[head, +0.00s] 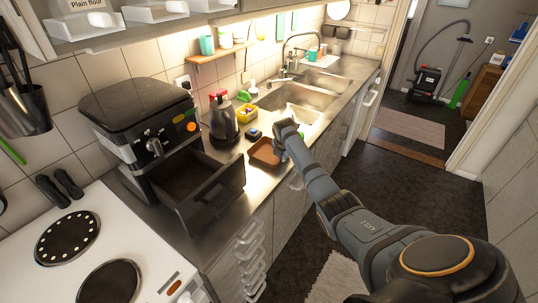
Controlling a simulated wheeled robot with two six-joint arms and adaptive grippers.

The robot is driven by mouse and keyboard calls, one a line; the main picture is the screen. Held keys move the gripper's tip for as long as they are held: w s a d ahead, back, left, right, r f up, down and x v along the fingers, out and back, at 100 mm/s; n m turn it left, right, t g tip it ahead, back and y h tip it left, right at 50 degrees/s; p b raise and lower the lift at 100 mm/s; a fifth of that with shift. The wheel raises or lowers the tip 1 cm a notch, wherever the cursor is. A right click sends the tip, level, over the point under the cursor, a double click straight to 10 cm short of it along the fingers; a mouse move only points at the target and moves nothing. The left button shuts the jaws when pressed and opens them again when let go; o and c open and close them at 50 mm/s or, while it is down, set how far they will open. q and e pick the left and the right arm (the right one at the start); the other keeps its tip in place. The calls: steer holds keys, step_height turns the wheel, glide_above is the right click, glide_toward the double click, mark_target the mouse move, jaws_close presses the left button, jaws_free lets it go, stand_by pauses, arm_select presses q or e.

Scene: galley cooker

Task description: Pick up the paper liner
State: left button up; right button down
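A pale, whitish patch (301,113) lies on the steel worktop by the sink, just beyond my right gripper; it may be the paper liner, but it is too small and bright to be sure. My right gripper (281,151) is over the front edge of the worktop, beside a brown tray (262,153). Its fingers are small and partly hidden by my wrist, so I cannot tell whether they are open or shut, or hold anything. My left gripper is not in view.
A black air fryer (139,110) stands at left with its drawer (212,203) pulled out over the worktop edge. A dark kettle (223,121), a yellow tub (247,114) and a sink (300,93) line the worktop. A white cooker (75,278) is front left.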

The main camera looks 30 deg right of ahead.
steer(key=shift+r, duration=0.1)
steer(key=shift+r, duration=0.35)
step_height(320, 180, up, 8)
steer(key=shift+r+b, duration=0.2)
steer(key=shift+b, duration=0.75)
steer(key=shift+r, duration=0.4)
